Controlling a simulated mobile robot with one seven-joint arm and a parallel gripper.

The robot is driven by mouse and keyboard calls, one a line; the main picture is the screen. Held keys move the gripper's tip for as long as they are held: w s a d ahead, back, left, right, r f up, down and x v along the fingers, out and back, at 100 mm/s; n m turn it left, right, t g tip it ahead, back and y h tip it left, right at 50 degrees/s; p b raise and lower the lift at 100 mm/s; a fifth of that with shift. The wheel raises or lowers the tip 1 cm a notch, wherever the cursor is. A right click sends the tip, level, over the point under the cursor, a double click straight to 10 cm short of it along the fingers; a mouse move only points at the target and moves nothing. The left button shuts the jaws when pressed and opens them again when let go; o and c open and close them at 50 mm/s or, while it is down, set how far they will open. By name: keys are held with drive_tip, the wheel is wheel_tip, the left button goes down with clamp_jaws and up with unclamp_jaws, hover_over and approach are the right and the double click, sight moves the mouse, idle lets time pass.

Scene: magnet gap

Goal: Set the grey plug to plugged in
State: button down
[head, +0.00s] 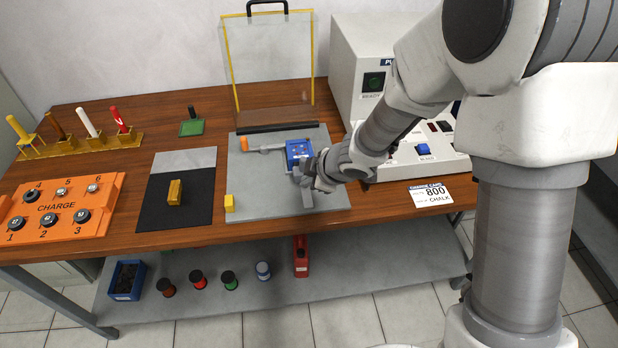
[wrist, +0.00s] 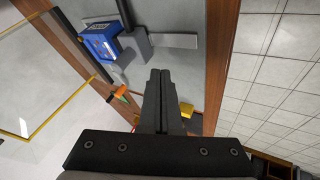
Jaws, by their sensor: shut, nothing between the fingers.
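My gripper (head: 303,172) is over the grey board (head: 262,196), close to the near side of the blue device (head: 298,151). In the wrist view its two dark fingers (wrist: 159,74) are together with nothing between them. The blue device shows there at upper left (wrist: 99,44). Beside it a dark grey upright piece (wrist: 143,43) stands at the end of a light grey strip (wrist: 178,41); it may be the grey plug, but I cannot tell for sure. The fingers look apart from it. An orange-ended grey bar (head: 265,147) reaches left from the device.
A clear yellow-framed shield (head: 268,60) stands raised behind the board. A yellow block (head: 229,203) sits at the board's front left. A white power unit (head: 419,152) is to the right. A dark mat (head: 190,205) with a brass block and an orange charge tray (head: 98,222) lie left.

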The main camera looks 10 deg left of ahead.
drive_tip(key=p+v, duration=0.3)
drive_tip(key=v, duration=0.6)
drive_tip(key=shift+r+p, duration=0.25)
drive_tip(key=shift+p, duration=0.15)
drive_tip(key=shift+w, duration=0.1)
